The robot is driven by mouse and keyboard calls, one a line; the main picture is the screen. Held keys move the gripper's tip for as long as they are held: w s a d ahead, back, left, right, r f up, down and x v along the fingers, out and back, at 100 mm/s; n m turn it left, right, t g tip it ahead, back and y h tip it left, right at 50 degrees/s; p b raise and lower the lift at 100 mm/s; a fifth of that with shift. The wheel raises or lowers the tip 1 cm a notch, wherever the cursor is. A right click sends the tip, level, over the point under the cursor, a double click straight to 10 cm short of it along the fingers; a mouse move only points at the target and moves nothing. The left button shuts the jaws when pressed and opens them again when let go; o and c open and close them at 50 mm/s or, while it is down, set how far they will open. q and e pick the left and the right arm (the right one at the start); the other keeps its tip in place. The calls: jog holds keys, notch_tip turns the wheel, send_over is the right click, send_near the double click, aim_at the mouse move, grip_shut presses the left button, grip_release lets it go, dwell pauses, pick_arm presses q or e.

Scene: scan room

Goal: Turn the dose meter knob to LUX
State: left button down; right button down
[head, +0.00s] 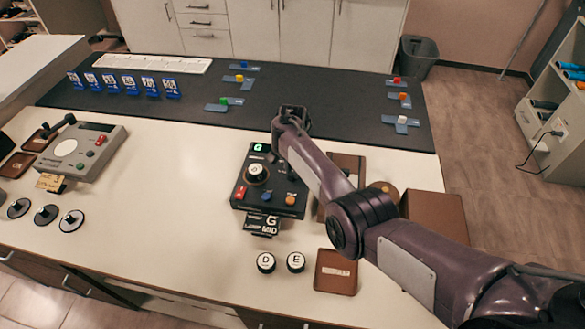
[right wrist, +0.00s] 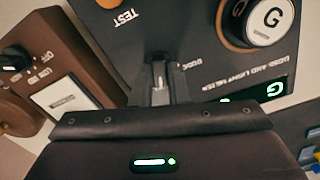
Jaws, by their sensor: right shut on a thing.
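The dark dose meter (head: 268,205) stands on the white counter, in the middle of the head view. Its display (head: 259,147) glows with a green G. No LUX mark is readable. In the head view my arm hides the fingertips. My left gripper is out of view.
A brown device (right wrist: 60,85) stands close beside the meter. Round caps D (head: 266,262) and E (head: 296,262) and a brown tray (head: 335,272) lie in front. A grey device (head: 80,150) is at left. A dark mat (head: 300,100) with small colored blocks covers the back.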

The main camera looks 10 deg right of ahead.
jog(key=c, duration=1.4)
grip_release()
jog(key=shift+r, duration=0.1)
jog(key=shift+r, duration=0.4)
notch_tip(320, 180, up, 7)
jog(key=shift+f, duration=0.1)
